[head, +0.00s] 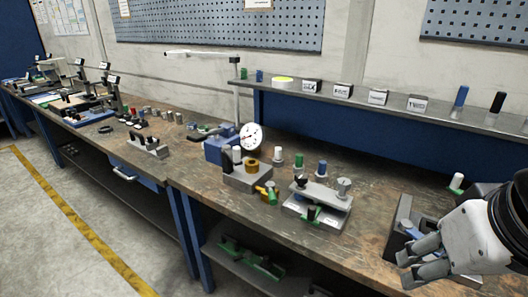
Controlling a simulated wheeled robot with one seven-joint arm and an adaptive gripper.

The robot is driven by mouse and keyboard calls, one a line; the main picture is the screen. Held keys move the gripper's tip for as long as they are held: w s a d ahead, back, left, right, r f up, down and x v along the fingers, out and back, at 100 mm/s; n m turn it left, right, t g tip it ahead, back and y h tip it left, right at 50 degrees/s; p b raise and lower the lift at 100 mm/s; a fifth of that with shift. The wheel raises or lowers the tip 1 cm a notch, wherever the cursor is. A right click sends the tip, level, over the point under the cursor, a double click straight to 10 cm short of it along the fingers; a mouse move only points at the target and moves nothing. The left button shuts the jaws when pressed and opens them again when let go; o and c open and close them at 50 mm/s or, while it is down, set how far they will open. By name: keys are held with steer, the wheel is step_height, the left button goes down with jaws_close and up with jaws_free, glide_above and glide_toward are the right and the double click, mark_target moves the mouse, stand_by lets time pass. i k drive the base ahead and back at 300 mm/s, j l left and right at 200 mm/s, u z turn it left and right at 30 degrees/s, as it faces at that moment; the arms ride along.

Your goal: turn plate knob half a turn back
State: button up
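My gripper (407,270) is at the lower right, over the front right of the bench. Its two grey fingers point left and are apart, with nothing visible between them. Just behind them is a dark fixture (391,244) with a grey upright block and a blue part, partly hidden by my gripper. Left of it stands a fixture with a pale metal plate (322,194), a black knob (300,182), a grey round knob (344,185) and green parts below. I cannot tell which knob is the plate knob. My gripper is clear of the pale plate fixture.
A dial gauge (250,138) on a blue stand and a grey block with a brass knob (251,166) stand farther left. Small coloured knobs stand behind. A shelf (435,106) with labelled blocks runs along the back. Bare wood (373,207) lies between the fixtures.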

mark_target(301, 178)
steer(key=u, duration=0.25)
steer(key=i+j, duration=0.1)
steer(key=i, duration=0.85)
